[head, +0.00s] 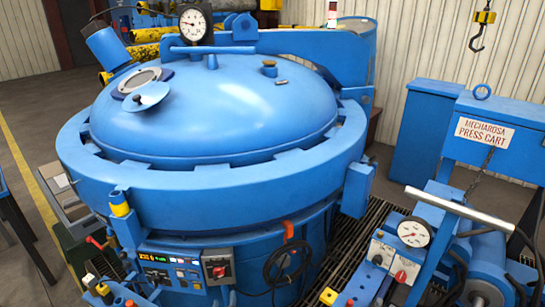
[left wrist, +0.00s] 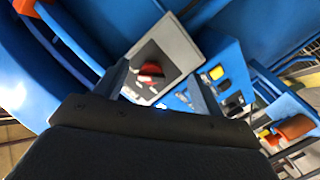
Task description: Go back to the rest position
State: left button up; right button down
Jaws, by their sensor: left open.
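My left gripper (left wrist: 158,72) shows in the left wrist view, its two dark fingers apart with nothing between them. Beyond the fingers is a grey switch box with a red rotary handle (left wrist: 151,76); I cannot tell how far off it is. The same kind of switch box (head: 218,268) is on the front of the blue pit furnace (head: 210,190) in the head view. I cannot make out either gripper in the head view. My right gripper is not in view.
The furnace's domed lid (head: 220,110) is down, with a gauge (head: 195,24) on top. A control panel (head: 170,268) is at the front. A blue press cart (head: 485,135) stands at the right. A hook (head: 477,38) hangs at the back. Dark grating (head: 350,245) covers floor between furnace and cart.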

pick_arm(q)
jog(key=s+d+f+m+g+h, duration=0.25)
jog(key=s+f+m+g, duration=0.2)
jog(key=s+f, duration=0.3)
jog(key=s+d+f+m+g+h, duration=0.1)
jog(key=s+d+f+m+g, duration=0.2)
jog(key=s+f+g, duration=0.45)
jog(key=s+a+f+m+g, duration=0.1)
jog(key=s+f, duration=0.4)
jog(key=s, duration=0.5)
jog(key=s+a+f+y+b, duration=0.1)
jog(key=s+f, duration=0.4)
jog(key=s, duration=0.5)
jog(key=s+a+f+m+g+b, duration=0.1)
jog(key=s+a+f, duration=0.1)
jog(key=s+f, duration=0.3)
jog(key=s, duration=0.4)
jog(key=shift+s+a+m+g+y, duration=0.3)
jog(key=shift+s+a+m+y, duration=0.05)
jog(key=shift+s+a, duration=0.05)
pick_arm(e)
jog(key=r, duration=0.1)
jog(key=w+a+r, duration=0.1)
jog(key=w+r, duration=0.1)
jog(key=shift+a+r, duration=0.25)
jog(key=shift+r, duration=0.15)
pick_arm(q)
jog(key=shift+f, duration=0.1)
